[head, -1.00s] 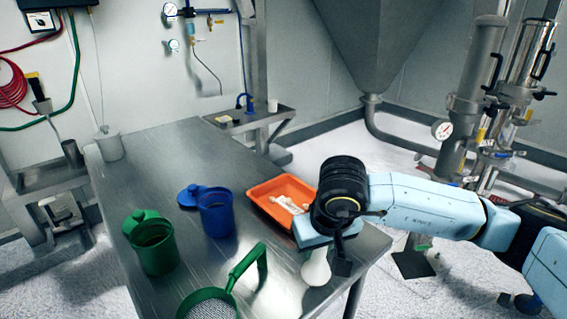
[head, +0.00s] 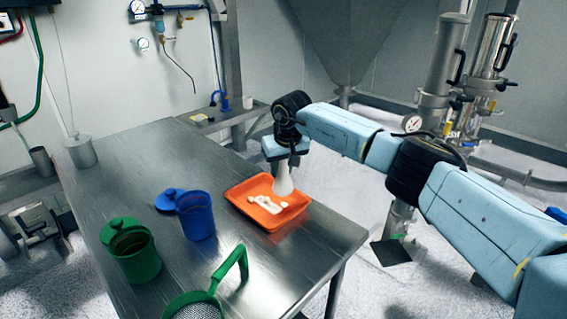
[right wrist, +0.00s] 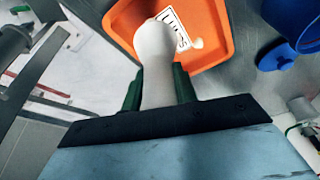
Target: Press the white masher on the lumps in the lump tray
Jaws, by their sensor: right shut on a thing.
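The white masher (head: 284,181) is held upright in my right gripper (head: 286,160), its wide end down, over the back right part of the orange lump tray (head: 247,218). In the right wrist view the masher (right wrist: 156,65) sits between the two green fingers of the gripper (right wrist: 158,88), with the tray (right wrist: 215,45) beyond it. I cannot tell whether the masher touches anything in the tray. My left gripper is not in view.
A blue container (head: 197,218) with its blue lid (head: 170,198) beside it stands left of the tray. A green container (head: 134,255) and a green-handled sieve (head: 233,272) are nearer the front. The steel table (head: 140,180) is clear at the back left.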

